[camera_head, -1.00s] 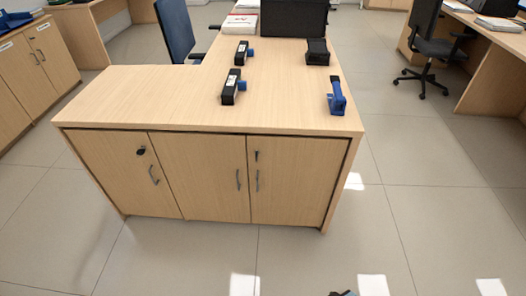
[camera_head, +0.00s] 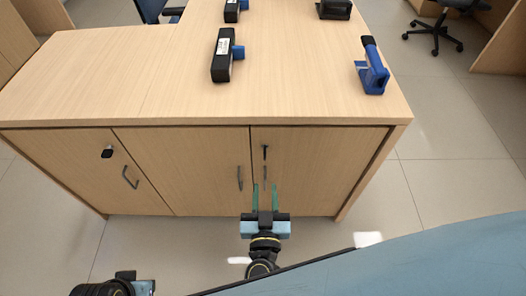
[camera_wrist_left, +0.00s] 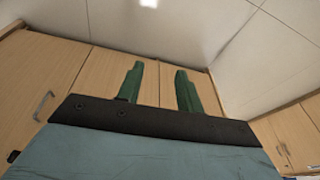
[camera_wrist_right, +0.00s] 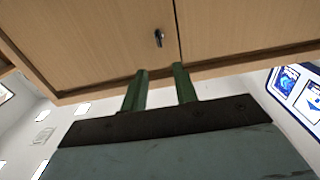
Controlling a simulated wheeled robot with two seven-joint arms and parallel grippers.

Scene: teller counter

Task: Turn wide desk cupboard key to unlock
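The wooden desk front has three doors. A dark key in its lock (camera_head: 265,152) is on the right door, close to the seam with the middle door (camera_head: 190,165); the right wrist view also shows it (camera_wrist_right: 158,38). Another black key (camera_head: 107,153) is on the left door. My right gripper (camera_head: 264,187) is open and empty, below and apart from the right door's key, with its green fingers pointing at the door. My left gripper (camera_wrist_left: 160,85) is open and empty in its wrist view; the head view shows only part of it at the lower left edge.
A black stamp-like device (camera_head: 221,60) and a blue device (camera_head: 374,75) stand on the desktop. My blue arm part covers the lower right.

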